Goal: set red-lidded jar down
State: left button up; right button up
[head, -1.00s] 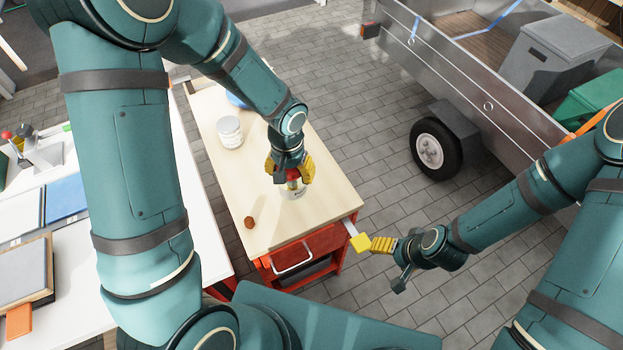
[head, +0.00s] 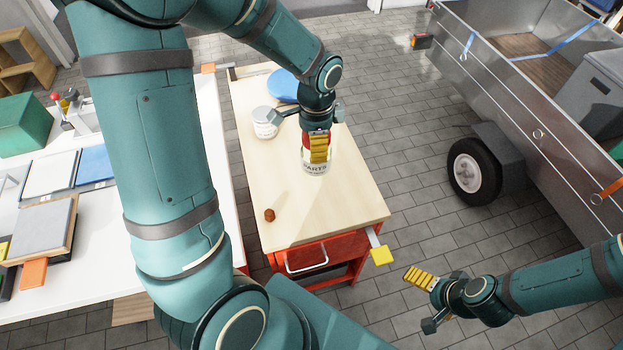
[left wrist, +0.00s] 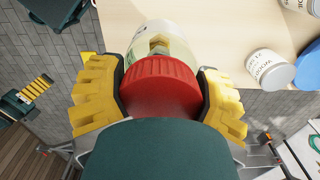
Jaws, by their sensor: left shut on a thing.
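The red-lidded jar (head: 316,169) is a clear jar with a PARTS label, upright over the right part of the small wood-topped bench (head: 335,208). My left gripper (head: 318,148) is shut on its red lid, with yellow finger pads on both sides. In the left wrist view the lid (left wrist: 160,88) sits between the pads, with hex-shaped pieces visible inside the jar. I cannot tell whether the jar's base touches the wood. My right gripper (head: 428,298) is empty, its fingers apart, over the floor right of the bench.
A white-lidded jar (head: 265,122) and a blue round thing (head: 284,86) stand farther back on the bench. A small brown piece (head: 269,214) lies near the front. A yellow-ended tool (head: 381,255) juts from the front right corner. The bench's front middle is clear.

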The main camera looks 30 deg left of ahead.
aim_at(314, 169)
pick_arm(q)
notch_tip(314, 169, down, 7)
jog(key=shift+f+b, duration=0.1)
jog(key=shift+b, duration=0.75)
notch_tip(314, 169, down, 3)
jog(key=shift+r+b, duration=0.15)
jog(key=shift+b, duration=0.2)
jog(key=o, duration=1.3)
notch_tip(314, 169, up, 12)
jog(key=p, duration=0.3)
jog(key=shift+w, duration=0.1)
